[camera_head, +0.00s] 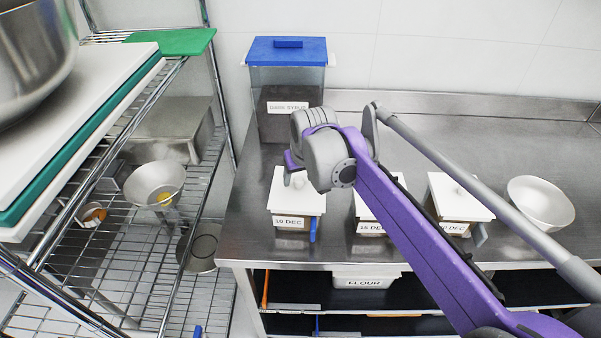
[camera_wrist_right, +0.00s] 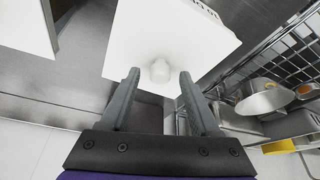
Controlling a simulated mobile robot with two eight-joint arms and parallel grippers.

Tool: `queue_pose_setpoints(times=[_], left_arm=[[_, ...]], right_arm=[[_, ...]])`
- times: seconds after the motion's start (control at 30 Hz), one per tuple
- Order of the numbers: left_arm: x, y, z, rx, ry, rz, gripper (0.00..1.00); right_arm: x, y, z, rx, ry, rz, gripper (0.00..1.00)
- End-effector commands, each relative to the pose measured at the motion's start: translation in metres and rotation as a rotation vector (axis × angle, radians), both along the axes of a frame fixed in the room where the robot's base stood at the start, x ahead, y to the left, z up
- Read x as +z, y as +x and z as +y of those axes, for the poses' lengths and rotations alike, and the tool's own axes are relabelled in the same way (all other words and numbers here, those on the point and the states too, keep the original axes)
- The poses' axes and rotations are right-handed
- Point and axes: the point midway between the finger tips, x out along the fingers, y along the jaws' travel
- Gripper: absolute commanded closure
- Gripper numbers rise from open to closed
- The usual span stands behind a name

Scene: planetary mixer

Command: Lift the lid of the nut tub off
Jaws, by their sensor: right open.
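Three small tubs with white knobbed lids and date labels stand in a row on the steel counter; I cannot tell from the labels which holds nuts. The left tub (camera_head: 291,223) reads "10 DEC", the middle tub (camera_head: 369,228) "15 DEC". The right tub (camera_head: 455,228) has a partly hidden label. My right gripper (camera_head: 294,172) is over the left tub, partly hidden by its own wrist. In the right wrist view the open fingers (camera_wrist_right: 158,82) stand either side of the round knob (camera_wrist_right: 160,70) on the white lid (camera_wrist_right: 190,42), with nothing gripped. My left gripper is out of view.
A tall blue-lidded container (camera_head: 287,80) stands behind the left tub. A white bowl (camera_head: 541,203) stands at the right of the counter (camera_head: 250,210). A wire rack (camera_head: 140,255) with bowls and boards is at the left. A flour bin (camera_head: 365,281) is below.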

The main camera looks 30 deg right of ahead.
Motion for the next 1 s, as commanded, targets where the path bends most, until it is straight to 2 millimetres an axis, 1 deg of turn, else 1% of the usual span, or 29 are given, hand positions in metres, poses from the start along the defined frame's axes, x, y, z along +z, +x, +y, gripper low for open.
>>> queue_pose_setpoints(times=[0.2,0.37,0.5,0.53,0.57,0.73,0.77,0.83,0.9,1.0], left_arm=[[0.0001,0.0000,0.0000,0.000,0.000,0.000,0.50],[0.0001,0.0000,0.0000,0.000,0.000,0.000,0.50],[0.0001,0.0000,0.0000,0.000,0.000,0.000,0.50],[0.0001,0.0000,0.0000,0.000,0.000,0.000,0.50],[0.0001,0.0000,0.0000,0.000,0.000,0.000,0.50],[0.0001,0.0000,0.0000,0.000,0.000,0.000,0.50],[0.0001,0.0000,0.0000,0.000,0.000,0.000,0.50],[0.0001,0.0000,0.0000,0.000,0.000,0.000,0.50],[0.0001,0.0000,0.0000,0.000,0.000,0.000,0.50],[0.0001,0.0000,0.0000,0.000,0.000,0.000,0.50]], right_arm=[[-0.0001,0.0002,0.0001,0.000,0.000,0.000,0.37],[-0.0001,0.0001,0.0001,0.000,0.000,0.000,0.66],[0.0000,0.0001,0.0000,0.000,0.000,0.000,0.91],[0.0000,0.0001,0.0000,0.000,0.000,0.000,0.97],[0.0000,0.0001,0.0000,0.000,0.000,0.000,1.00],[0.0000,0.0001,0.0000,0.000,0.000,0.000,1.00],[0.0001,0.0001,0.0000,0.000,0.000,0.000,0.78],[0.0001,0.0001,0.0001,0.000,0.000,0.000,0.91],[0.0001,0.0001,0.0000,0.000,0.000,0.000,1.00],[0.0001,0.0001,0.0000,0.000,0.000,0.000,1.00]])
